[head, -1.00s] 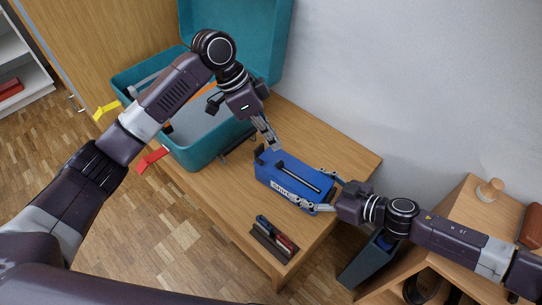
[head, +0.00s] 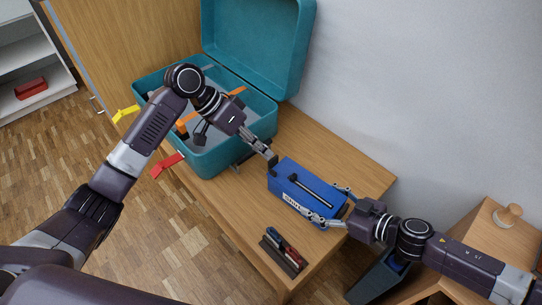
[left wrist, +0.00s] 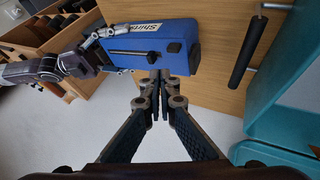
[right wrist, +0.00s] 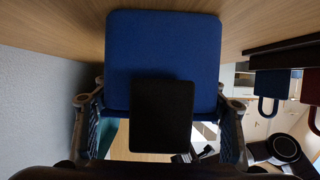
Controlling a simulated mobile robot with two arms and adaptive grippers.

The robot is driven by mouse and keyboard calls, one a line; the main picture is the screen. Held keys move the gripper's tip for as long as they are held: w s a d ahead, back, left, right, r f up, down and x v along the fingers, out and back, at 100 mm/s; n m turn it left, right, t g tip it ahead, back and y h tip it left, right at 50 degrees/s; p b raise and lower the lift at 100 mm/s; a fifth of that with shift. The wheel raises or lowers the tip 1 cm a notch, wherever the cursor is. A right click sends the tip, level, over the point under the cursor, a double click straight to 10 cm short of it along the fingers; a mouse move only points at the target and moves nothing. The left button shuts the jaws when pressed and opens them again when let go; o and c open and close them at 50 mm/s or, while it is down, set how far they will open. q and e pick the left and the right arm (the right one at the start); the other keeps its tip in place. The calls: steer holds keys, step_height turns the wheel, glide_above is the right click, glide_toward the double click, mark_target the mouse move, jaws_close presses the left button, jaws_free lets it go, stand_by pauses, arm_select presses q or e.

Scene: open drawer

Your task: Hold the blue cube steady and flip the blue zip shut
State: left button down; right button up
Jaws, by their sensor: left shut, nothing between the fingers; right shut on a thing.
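The blue cube is a blue box (head: 300,186) with a white "Shirts" label, on the wooden table. It also shows in the left wrist view (left wrist: 150,40) and right wrist view (right wrist: 162,50). A black slotted strip (left wrist: 132,52) runs along one face, with a dark tab (left wrist: 174,47) near one end; I cannot tell which part is the zip. My right gripper (head: 333,205) is shut on the box's right end, one finger on each side. My left gripper (head: 272,162) is shut and empty at the opposite end; whether it touches is unclear.
A teal suitcase (head: 222,150) with its lid up stands at the table's back left, with red (head: 167,165) and yellow (head: 125,114) tags. A dark holder with tools (head: 283,250) lies at the front edge. A wooden cabinet (head: 480,240) stands at right.

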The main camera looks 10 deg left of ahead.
mark_target(282, 175)
arm_select(q)
steer(key=x, duration=0.8)
steer(key=shift+d+f, duration=0.15)
steer(key=shift+f, duration=0.1)
steer(key=s+d, duration=0.2)
steer(key=d, duration=0.1)
steer(key=s+d, duration=0.2)
steer(key=d, duration=0.2)
steer(key=s+d, duration=0.2)
steer(key=d, duration=0.2)
steer(key=shift+s, duration=0.2)
steer(key=shift+a, duration=0.1)
steer(key=v, duration=1)
